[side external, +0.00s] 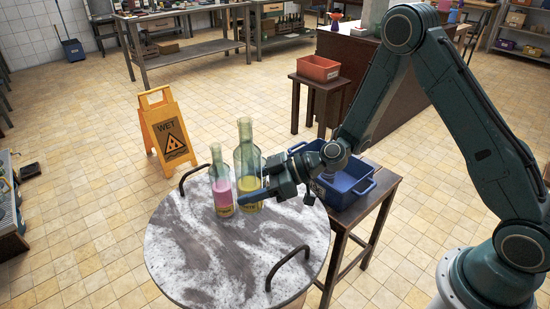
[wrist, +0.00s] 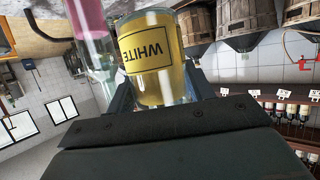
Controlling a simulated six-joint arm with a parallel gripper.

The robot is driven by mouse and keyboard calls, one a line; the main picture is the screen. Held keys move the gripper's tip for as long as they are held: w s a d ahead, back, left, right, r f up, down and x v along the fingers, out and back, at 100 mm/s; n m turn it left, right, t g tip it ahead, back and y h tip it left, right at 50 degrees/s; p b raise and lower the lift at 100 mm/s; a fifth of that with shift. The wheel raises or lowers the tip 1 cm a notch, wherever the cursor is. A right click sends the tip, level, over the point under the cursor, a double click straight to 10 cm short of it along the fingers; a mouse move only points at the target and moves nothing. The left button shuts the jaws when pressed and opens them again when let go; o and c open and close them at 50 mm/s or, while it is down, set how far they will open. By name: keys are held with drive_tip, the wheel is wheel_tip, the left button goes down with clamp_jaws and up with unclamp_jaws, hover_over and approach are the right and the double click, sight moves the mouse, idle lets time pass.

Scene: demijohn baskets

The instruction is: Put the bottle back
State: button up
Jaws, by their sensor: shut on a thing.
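A green-tinted glass bottle with yellow contents (side external: 247,160) is upright over the round marbled top (side external: 185,250). My gripper (side external: 250,194) reaches in from the right and is shut around its lower body. In the wrist view the same bottle (wrist: 165,75) fills the space between the fingers of my gripper (wrist: 160,92), and its yellow label reads "WHITE" upside down. Its base looks at or very near the marbled top; I cannot tell whether it touches. A second bottle with pink contents (side external: 222,190) stands close on its left and shows in the wrist view (wrist: 88,25).
Two dark curved handles (side external: 287,262) rise from the marbled top. A blue crate (side external: 352,185) sits on a wooden stand behind my gripper. A yellow wet-floor sign (side external: 168,130) and a red bin (side external: 318,68) are farther back. The front left of the top is clear.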

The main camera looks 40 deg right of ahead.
wheel_tip(320, 180, down, 8)
drive_tip(key=shift+f, duration=0.25)
idle(0.4)
drive_tip(key=shift+f, duration=1.9)
drive_tip(key=o, duration=1.4)
drive_tip(key=shift+f, duration=0.2)
drive_tip(key=shift+d+r, duration=0.1)
drive_tip(key=shift+r, duration=0.1)
drive_tip(key=shift+v, duration=5.95)
